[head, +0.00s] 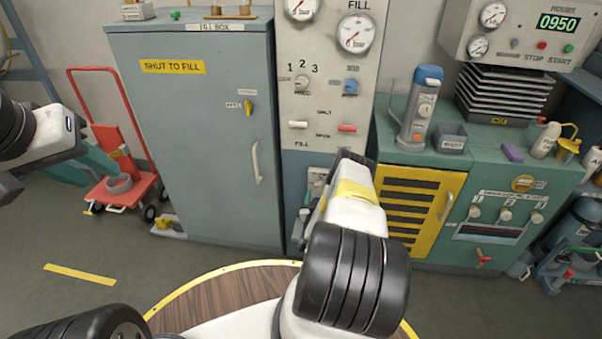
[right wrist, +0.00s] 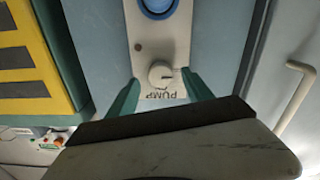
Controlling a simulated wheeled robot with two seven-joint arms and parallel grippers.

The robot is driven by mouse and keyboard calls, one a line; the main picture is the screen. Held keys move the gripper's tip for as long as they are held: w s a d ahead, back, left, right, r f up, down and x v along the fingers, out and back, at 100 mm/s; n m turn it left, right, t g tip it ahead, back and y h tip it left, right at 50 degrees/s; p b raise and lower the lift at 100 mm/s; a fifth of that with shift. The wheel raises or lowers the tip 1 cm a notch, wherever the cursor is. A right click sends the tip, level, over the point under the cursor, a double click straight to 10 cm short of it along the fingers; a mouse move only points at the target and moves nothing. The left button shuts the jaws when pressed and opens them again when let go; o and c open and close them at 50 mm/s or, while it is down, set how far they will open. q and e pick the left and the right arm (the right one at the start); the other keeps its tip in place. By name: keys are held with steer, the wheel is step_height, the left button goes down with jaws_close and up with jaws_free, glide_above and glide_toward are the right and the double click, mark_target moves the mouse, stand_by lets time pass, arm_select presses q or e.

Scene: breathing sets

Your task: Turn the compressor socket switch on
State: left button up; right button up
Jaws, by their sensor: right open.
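A round white knob switch (right wrist: 161,74) sits on a pale panel (right wrist: 150,45) above an upside-down PUMP label, in the right wrist view. A blue round socket (right wrist: 158,5) is on the same panel, cut by the top edge. My right gripper (right wrist: 163,82) is open, its two green fingers on either side of the knob. Whether they touch it I cannot tell. In the head view my right arm hides most of this panel (head: 318,175). My left gripper (head: 86,163) hangs at the left, away from the panel; its opening is unclear.
A grey fill cabinet (head: 190,150) with a handle stands left of the panel. A yellow slatted door (head: 450,195) and a green bench (head: 510,175) are on the right. A red hand cart (head: 125,188) is at the left. A round wooden table (head: 215,300) is in front.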

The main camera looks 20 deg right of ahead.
mark_target(319, 185)
steer(key=shift+x, duration=1.25)
jaws_close()
